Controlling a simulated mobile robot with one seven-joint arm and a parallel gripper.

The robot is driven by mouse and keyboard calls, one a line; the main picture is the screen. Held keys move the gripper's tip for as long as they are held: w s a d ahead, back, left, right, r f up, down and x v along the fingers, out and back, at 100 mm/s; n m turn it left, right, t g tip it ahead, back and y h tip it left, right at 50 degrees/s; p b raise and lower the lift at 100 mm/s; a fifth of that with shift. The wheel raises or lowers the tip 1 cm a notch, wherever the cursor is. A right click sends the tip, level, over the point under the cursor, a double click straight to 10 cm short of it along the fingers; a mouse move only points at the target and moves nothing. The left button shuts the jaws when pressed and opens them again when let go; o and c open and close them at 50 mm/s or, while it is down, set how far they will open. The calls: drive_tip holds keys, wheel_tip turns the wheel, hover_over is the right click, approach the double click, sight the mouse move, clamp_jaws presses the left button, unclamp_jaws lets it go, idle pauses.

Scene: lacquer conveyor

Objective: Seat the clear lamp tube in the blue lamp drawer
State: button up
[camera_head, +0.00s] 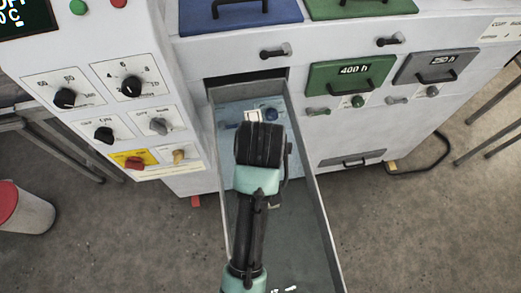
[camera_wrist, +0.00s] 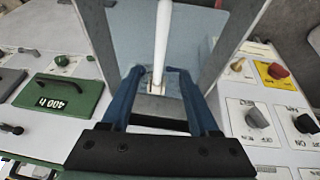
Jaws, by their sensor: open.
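A pulled-out drawer with grey walls and a pale blue floor shows in the head view (camera_head: 312,225) and the wrist view (camera_wrist: 125,40). A long whitish tube (camera_wrist: 163,35), apparently the lamp tube, runs along it in the wrist view. Its near end meets a small pale fitting (camera_wrist: 156,86); I cannot tell whether it is seated. My gripper (camera_wrist: 160,74) is open, with blue fingers on either side of that tube end. In the head view my gripper (camera_head: 254,117) is low over the drawer's machine end, and my arm hides most of the tube.
The drawer's side walls rise close around my gripper. A control panel with knobs (camera_head: 131,86) stands to its left. Green (camera_head: 350,76) and grey (camera_head: 438,67) drawers with handles are to its right. A red-topped bin (camera_head: 22,212) stands on the floor at left.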

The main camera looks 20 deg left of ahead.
drive_tip(key=shift+v, duration=1.45)
